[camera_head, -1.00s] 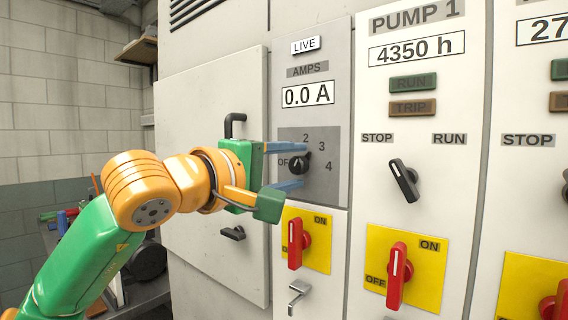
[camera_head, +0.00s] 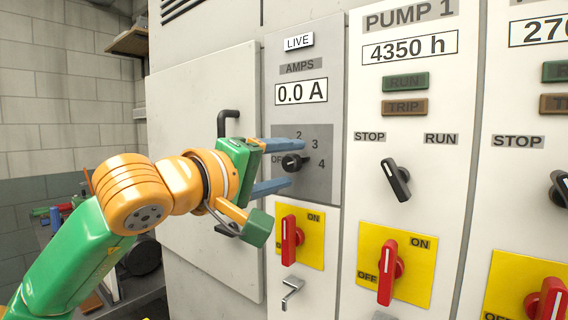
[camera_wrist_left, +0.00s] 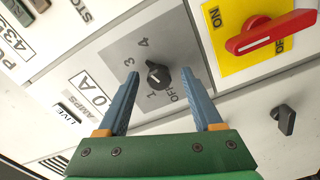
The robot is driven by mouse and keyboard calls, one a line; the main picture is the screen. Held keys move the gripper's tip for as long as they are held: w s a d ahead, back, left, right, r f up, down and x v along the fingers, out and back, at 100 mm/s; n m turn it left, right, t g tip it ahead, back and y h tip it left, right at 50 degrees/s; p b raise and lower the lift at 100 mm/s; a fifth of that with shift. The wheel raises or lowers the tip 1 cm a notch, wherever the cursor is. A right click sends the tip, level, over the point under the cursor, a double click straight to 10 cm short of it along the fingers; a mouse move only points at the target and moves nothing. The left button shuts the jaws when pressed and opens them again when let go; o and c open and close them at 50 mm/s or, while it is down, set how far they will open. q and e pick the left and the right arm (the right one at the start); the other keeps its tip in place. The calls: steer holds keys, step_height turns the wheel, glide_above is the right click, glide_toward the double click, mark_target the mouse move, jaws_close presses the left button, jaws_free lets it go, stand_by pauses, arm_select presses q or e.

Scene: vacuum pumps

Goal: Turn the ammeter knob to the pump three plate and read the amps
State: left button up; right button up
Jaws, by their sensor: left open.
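The ammeter knob (camera_head: 292,162) is a small black dial on a grey plate (camera_head: 322,184) marked OFF, 2, 3 and 4. A 1 shows in the left wrist view, near OFF. My left gripper (camera_head: 297,163) is open, with one blue finger above the knob and one below. In the left wrist view the knob (camera_wrist_left: 157,75) sits between the spread fingers (camera_wrist_left: 159,73), with gaps on both sides. The amps display (camera_head: 301,92) reads 0.0 A. My right gripper is out of view.
A red switch on a yellow plate (camera_head: 314,254) and a metal handle (camera_head: 292,291) are below the knob. The pump 1 panel (camera_head: 410,120), with its selector (camera_head: 395,180), is to the right. A cabinet door (camera_head: 185,110) is behind my left arm.

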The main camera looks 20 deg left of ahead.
arm_select(q)
steer(key=shift+s, duration=0.15)
steer(key=shift+b+v, duration=0.4)
steer(key=shift+v, duration=0.5)
steer(key=shift+s+a, duration=0.2)
steer(key=shift+s, duration=0.15)
steer(key=b+v, duration=0.1)
steer(key=v, duration=0.4)
steer(key=shift+s+r, duration=0.1)
steer(key=shift+s, duration=0.05)
steer(key=shift+c, duration=0.3)
